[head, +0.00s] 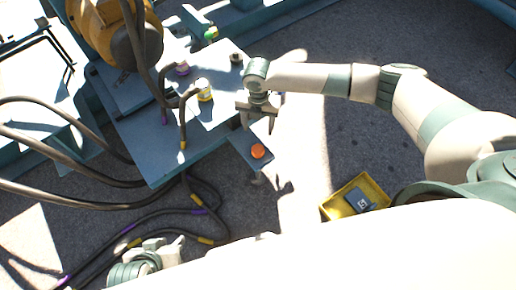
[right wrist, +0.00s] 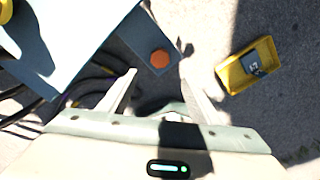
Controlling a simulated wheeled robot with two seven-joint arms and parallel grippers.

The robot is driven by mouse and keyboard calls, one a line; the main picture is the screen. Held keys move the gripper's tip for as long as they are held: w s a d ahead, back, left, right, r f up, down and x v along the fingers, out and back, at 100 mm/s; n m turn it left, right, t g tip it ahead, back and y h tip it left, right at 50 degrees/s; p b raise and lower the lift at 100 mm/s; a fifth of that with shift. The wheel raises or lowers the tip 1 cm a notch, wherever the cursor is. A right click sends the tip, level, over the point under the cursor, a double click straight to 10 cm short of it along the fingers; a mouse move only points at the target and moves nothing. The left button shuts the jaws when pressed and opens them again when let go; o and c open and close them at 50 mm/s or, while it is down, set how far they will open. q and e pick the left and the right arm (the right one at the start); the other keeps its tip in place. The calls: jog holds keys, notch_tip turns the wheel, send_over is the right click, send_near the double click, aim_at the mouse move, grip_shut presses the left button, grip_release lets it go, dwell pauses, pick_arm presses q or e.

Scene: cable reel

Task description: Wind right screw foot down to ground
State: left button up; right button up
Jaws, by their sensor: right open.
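The right screw foot shows as a round orange knob (head: 257,151) on a blue bracket at the right corner of the blue frame. A pale lower part shows beneath the bracket; its contact with the ground is unclear.
The blue frame (head: 160,165) carries several cable connectors and a yellow reel part (head: 112,35). Dark cables (head: 130,237) lie on the ground at left. A yellow tray (head: 336,205) with a dark device (head: 360,200) lies at right. The ground between tray and frame is clear.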

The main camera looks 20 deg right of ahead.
aim_at(258, 149)
notch_tip(258, 149, down, 16)
jog(key=b, duration=0.2)
jog(key=shift+r+b, duration=0.15)
jog(key=shift+b, duration=0.25)
jog(key=shift+f, duration=0.4)
pick_arm(q)
jog(key=d, duration=0.1)
jog(key=w+d+t+h, duration=0.1)
jog(key=w+d+r+t, duration=0.1)
jog(key=shift+w+d, duration=0.1)
jog(key=shift+d, duration=0.25)
pick_arm(e)
jog(key=shift+c, duration=0.6)
jog(key=c, duration=0.9)
pick_arm(q)
jog(key=shift+f, duration=0.25)
